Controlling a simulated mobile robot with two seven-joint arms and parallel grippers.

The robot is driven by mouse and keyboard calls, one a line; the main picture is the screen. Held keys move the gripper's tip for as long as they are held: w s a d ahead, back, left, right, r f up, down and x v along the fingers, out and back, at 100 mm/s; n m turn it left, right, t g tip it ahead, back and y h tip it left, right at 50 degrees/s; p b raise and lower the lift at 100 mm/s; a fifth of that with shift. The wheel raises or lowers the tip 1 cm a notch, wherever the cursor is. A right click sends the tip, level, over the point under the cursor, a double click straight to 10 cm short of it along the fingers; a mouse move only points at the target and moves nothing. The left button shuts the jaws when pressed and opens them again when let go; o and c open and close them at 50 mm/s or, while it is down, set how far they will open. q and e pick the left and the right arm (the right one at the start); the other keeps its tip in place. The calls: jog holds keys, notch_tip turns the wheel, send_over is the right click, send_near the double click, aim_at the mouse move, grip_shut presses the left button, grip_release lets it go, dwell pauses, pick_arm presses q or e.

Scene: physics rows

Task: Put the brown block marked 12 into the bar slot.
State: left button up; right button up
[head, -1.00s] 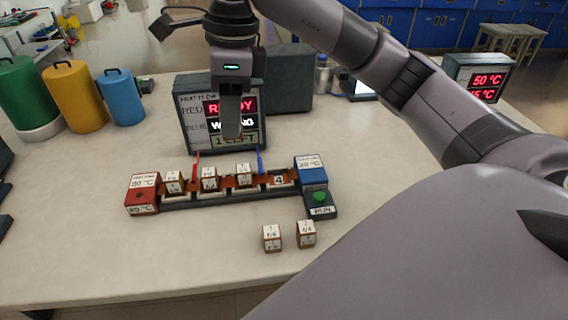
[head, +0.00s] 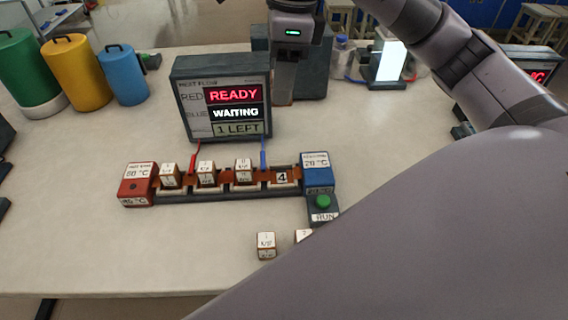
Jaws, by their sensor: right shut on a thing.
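My right gripper (head: 284,98) is above the far part of the table, in front of a dark box and beside the display. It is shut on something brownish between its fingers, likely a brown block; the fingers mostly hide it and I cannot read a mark. The bar (head: 225,193) runs between a red end block (head: 139,187) and a blue end block (head: 317,172). Three white-topped brown blocks (head: 206,171) sit in its left slots. The rightmost slot, marked 4 (head: 282,178), is empty. My left gripper is not in view.
Two loose blocks lie in front of the bar, one in full view (head: 266,245) and one partly behind my arm (head: 303,236). The display (head: 222,98) reads READY, WAITING, 1 LEFT. A green button (head: 323,201) is by the blue end. Coloured canisters (head: 76,72) stand far left.

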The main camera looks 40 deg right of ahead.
notch_tip(320, 180, down, 14)
jog(key=shift+r+b, duration=0.2)
jog(key=shift+b, duration=0.25)
jog(key=shift+f, duration=2.7)
jog(key=shift+f, duration=0.15)
jog(key=o, duration=1)
jog(key=shift+o, duration=0.2)
